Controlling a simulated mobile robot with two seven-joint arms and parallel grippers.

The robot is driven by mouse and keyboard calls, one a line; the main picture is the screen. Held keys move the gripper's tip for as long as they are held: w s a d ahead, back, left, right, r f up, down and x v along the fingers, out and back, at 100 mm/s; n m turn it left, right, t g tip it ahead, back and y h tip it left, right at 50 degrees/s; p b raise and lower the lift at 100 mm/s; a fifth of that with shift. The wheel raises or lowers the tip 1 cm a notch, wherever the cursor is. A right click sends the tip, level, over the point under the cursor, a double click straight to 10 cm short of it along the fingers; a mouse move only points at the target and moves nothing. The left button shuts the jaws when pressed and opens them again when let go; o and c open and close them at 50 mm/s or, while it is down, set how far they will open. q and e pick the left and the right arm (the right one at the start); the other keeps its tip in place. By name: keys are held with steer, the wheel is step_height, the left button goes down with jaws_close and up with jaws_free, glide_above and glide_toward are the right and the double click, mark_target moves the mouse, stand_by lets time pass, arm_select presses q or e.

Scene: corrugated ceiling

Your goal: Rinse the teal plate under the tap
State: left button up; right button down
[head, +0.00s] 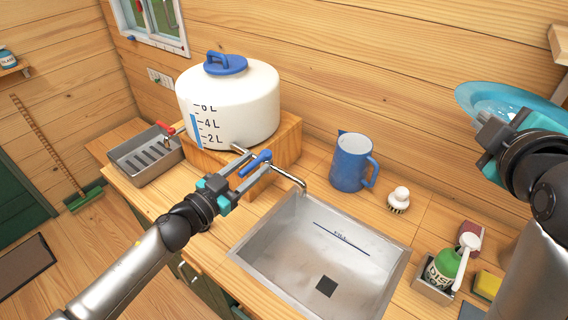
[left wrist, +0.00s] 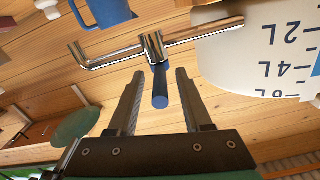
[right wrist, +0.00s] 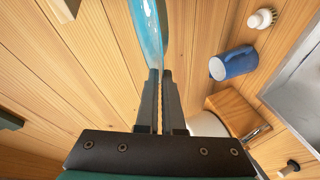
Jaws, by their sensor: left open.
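The teal plate (head: 480,95) is raised at the right, near the back wall. My right gripper (head: 488,140) is shut on its rim; the right wrist view shows the plate (right wrist: 147,30) edge-on between the fingertips (right wrist: 160,75). The tap (head: 292,178) comes out of the white water tank (head: 255,105), its spout end over the back left of the sink (head: 290,245). My left gripper (head: 243,178) is open at the tap's blue handle (head: 257,160). In the left wrist view the handle (left wrist: 160,90) lies between the two fingers. No water shows.
A blue jug (head: 350,165) and a white-knobbed brush (head: 398,200) stand behind the sink. A metal drying rack (head: 145,160) is at the left.

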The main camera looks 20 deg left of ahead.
arm_select(q)
jaws_close()
stand_by(0.4)
stand_by(1.0)
